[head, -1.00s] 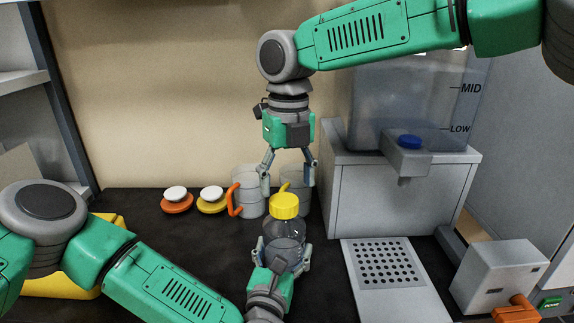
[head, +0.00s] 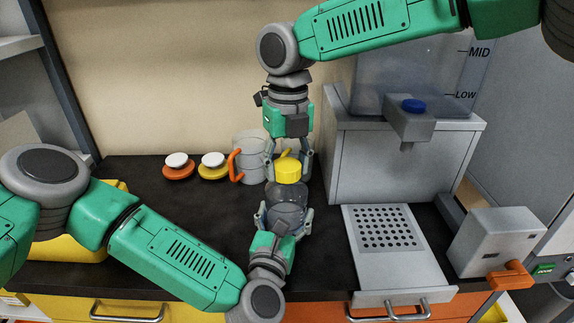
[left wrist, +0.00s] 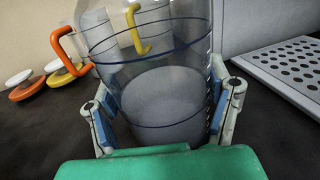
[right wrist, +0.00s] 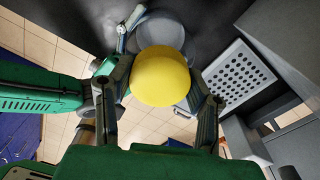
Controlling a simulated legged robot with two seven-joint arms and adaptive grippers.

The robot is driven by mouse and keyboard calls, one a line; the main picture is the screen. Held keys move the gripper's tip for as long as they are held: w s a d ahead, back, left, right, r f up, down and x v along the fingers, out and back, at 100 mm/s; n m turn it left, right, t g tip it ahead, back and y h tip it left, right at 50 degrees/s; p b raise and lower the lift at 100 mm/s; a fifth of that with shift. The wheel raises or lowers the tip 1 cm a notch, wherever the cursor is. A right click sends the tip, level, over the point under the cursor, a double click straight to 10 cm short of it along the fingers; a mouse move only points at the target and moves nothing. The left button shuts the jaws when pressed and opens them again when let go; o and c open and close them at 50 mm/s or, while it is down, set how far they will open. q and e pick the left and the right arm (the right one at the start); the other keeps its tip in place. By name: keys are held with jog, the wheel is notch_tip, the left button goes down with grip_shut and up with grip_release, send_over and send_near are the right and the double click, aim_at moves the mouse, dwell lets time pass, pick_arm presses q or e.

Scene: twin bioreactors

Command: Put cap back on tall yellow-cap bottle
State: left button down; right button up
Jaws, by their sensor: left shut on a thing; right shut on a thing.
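The clear bottle (head: 287,205) stands upright near the counter's middle. The yellow cap (head: 290,170) sits at its top; whether it is fully seated I cannot tell. My left gripper (head: 285,218) is shut around the bottle's body from the front. The left wrist view shows the clear bottle wall (left wrist: 160,85) between the fingers, with the cap out of frame. My right gripper (head: 289,176) points down from above and is shut on the cap. In the right wrist view the cap (right wrist: 160,77) fills the space between the fingers and hides the bottle's neck.
Clear mugs with an orange handle (head: 235,165) and a yellow handle (left wrist: 135,28) stand close behind the bottle. Two white-knobbed discs, orange (head: 178,171) and yellow (head: 213,171), lie at left. A tank stand (head: 400,165) and perforated tray (head: 390,228) are at right.

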jog(key=m, duration=0.7)
jog(key=shift+d, duration=0.35)
jog(key=m, duration=0.7)
jog(key=shift+s+a+f+m, duration=0.1)
jog(key=shift+s+m, duration=0.05)
jog(key=shift+m, duration=0.15)
jog(key=m, duration=0.5)
jog(key=shift+s+a, duration=0.1)
jog(key=shift+a, duration=0.05)
jog(key=m, duration=0.7)
jog(key=shift+a, duration=0.25)
jog(key=o, duration=1.3)
jog(key=shift+f, duration=0.1)
jog(key=shift+a, duration=0.1)
